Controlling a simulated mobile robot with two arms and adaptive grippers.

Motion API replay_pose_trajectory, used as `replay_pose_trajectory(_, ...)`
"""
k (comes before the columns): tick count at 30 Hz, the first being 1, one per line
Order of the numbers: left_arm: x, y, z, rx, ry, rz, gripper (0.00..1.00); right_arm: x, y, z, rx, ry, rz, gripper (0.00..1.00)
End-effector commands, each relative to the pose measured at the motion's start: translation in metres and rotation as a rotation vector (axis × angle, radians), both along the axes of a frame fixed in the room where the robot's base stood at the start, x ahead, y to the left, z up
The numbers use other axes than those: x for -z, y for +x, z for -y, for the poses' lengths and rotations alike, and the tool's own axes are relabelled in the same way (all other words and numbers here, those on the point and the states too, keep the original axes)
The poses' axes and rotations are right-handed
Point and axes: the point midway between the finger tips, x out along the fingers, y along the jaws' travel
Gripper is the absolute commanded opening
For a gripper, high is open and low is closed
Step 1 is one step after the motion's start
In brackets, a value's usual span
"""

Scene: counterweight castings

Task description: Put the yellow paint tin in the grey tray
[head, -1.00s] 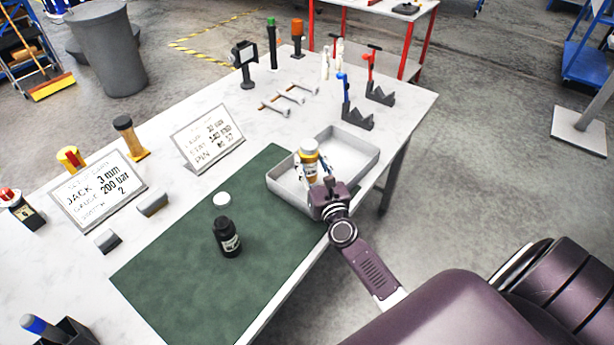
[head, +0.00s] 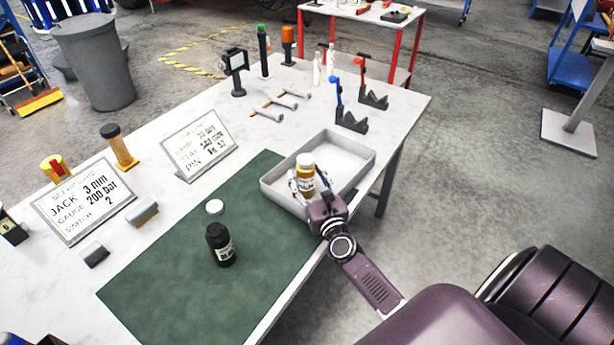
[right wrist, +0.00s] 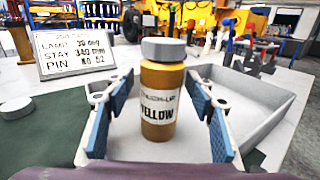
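The yellow paint tin (head: 306,182), with a grey lid and white label, is upright at the near left part of the grey tray (head: 362,155). In the right wrist view the tin (right wrist: 158,100) is between the blue finger pads, with a narrow gap beside it, and appears to rest on the tray floor. The tray's right wall (right wrist: 258,112) shows there too. My right gripper (head: 311,186) reaches in over the tray's near edge, its fingers around the tin and open. My left gripper is not in view.
Signs, clamps (head: 350,118) and tools stand farther back. The tray's far part is empty.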

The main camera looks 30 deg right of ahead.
Motion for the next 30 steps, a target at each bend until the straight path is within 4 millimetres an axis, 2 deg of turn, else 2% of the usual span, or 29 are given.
replay_pose_trajectory(12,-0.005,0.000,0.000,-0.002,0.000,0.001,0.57,-0.004,-0.001,-0.001,0.000,0.000,-0.001,0.55)
replay_pose_trajectory(17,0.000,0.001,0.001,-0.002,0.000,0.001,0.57,0.000,-0.027,-0.007,-0.001,0.003,-0.002,0.55)
replay_pose_trajectory(24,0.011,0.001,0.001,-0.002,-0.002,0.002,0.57,0.001,-0.076,-0.019,0.000,0.002,-0.003,0.55)
replay_pose_trajectory(30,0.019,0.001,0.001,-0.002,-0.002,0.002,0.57,0.000,-0.104,-0.026,-0.001,0.000,-0.002,0.55)
